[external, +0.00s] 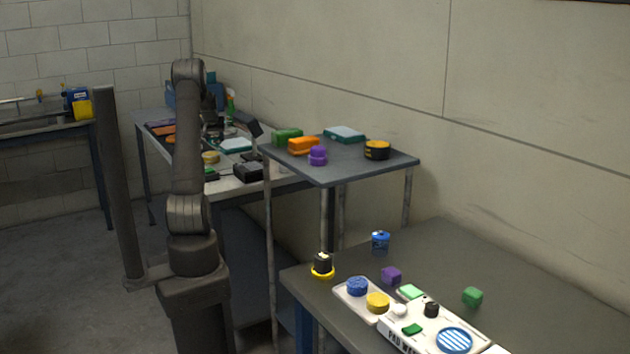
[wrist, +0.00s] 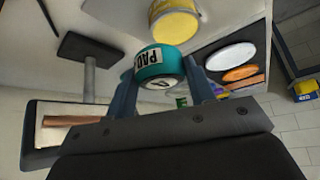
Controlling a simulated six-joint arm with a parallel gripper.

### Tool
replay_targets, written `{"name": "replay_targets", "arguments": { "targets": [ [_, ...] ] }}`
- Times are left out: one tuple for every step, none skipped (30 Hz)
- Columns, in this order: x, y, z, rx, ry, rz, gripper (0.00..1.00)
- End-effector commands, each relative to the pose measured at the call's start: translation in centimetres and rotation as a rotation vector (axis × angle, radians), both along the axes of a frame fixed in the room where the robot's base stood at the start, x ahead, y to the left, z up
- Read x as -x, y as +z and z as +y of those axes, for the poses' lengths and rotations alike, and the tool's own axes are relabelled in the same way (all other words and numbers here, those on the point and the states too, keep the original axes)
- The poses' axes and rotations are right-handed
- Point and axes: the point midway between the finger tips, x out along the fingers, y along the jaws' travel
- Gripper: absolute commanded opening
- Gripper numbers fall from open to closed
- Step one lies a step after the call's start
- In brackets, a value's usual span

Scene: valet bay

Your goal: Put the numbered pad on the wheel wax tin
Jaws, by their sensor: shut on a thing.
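My gripper (wrist: 162,86) is shut on a round teal pad (wrist: 160,62) with a white "PAD" label and a printed mark on its face that I cannot read surely. A round yellow tin (wrist: 177,24), likely the wheel wax tin, is just beyond the pad in the wrist view. The two look close but apart; the exact gap is unclear. In the external view the yellow tin (external: 211,157) stands on the far bench, below my gripper (external: 214,132). The pad is small and mostly hidden there.
A dark tray (wrist: 212,55) holds white and orange round pads (wrist: 240,73). A dark lamp-like stand (external: 255,129) and a black box (external: 249,172) are close on the right. A grey raised table (external: 345,170) with coloured blocks stands nearer, and a front table (external: 560,285) carries more items.

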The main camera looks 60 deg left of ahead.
Motion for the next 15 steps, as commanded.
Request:
{"name": "replay_targets", "arguments": {
  "targets": [
    [0.4,-0.4,0.6,0.0,0.001,0.001,0.28],
    [0.5,-0.6,0.8,0.0,0.001,0.001,0.28],
    [0.7,-0.7,1.1,0.0,0.001,0.001,0.28],
    [0.8,-0.8,1.2,0.0,0.001,0.001,0.28],
    [0.8,-0.9,1.3,0.0,0.0,0.0,0.28],
    [0.9,-1.1,1.4,0.0,-0.001,0.0,0.28],
    [0.9,-1.3,1.4,0.0,-0.001,0.0,0.28],
    [0.9,-1.5,1.4,0.001,-0.001,0.001,0.28],
    [0.9,-2.0,1.3,0.002,-0.001,0.001,0.28],
    [0.9,-2.4,1.3,0.002,-0.001,0.001,0.28],
    [0.9,-2.9,1.3,0.002,-0.001,0.002,0.28],
    [0.9,-3.6,1.3,0.003,-0.001,0.002,0.28],
    [0.9,-4.1,1.3,0.002,0.0,0.003,0.28],
    [0.9,-4.4,1.3,0.001,0.0,0.002,0.28],
    [0.9,-4.7,1.3,0.0,0.0,0.002,0.28]
  ]
}}
